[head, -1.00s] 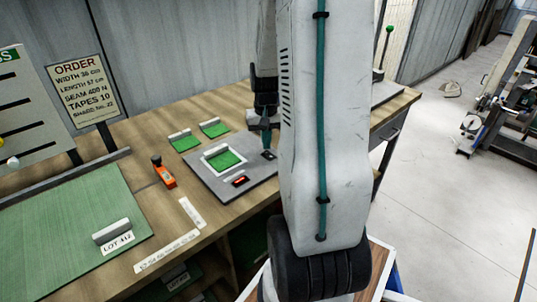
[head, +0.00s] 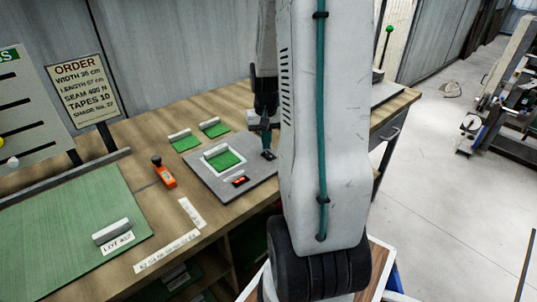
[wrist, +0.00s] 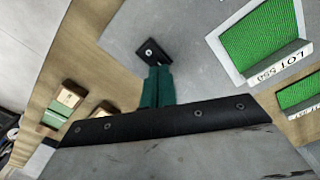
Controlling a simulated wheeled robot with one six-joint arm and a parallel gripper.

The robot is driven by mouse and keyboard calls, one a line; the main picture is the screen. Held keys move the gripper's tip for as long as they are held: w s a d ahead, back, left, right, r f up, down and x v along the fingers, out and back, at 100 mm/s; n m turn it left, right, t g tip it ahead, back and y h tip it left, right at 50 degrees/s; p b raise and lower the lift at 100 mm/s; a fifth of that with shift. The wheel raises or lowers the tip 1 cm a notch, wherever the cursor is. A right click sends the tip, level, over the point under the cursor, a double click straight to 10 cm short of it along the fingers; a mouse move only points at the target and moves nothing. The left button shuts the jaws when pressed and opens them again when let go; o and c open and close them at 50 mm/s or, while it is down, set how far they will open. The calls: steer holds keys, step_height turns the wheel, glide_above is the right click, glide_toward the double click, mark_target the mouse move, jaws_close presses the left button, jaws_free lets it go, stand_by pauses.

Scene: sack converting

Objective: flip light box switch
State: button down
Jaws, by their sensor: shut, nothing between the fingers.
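The light box (head: 205,183) is a flat grey panel on the bench, with a green swatch (head: 222,160) in a white frame on it. Its switch (head: 268,155) is a small dark plate near the panel's right corner; in the wrist view the switch (wrist: 151,52) has a light round spot on it. My gripper (head: 266,146) is shut and empty, pointing down at the switch. In the wrist view its green fingertips (wrist: 156,72) are together at the near edge of the switch plate. Whether they touch it I cannot tell.
A small dark unit with a red display (head: 240,181) sits on the panel's front part. Green swatches (head: 215,128) lie behind it, an orange tool (head: 163,173) to the left. Wooden blocks (wrist: 68,96) stand near my gripper in the wrist view. An order sign (head: 84,92) stands at the back.

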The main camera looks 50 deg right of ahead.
mark_target(266, 152)
steer(key=shift+f, duration=0.85)
stand_by(0.3)
steer(key=shift+r, duration=3.55)
steer(key=s+a+r+n, duration=0.3)
steer(key=s+a+r, duration=0.1)
steer(key=a, duration=0.6)
steer(key=s+a+r+n+t, duration=0.1)
steer(key=s+a+r, duration=0.3)
steer(key=a, duration=0.6)
steer(key=s+a+r+n, duration=0.4)
steer(key=a, duration=0.6)
steer(key=shift+s+a+r+n, duration=0.2)
steer(key=shift+s+r+n, duration=0.1)
steer(key=shift+d, duration=0.1)
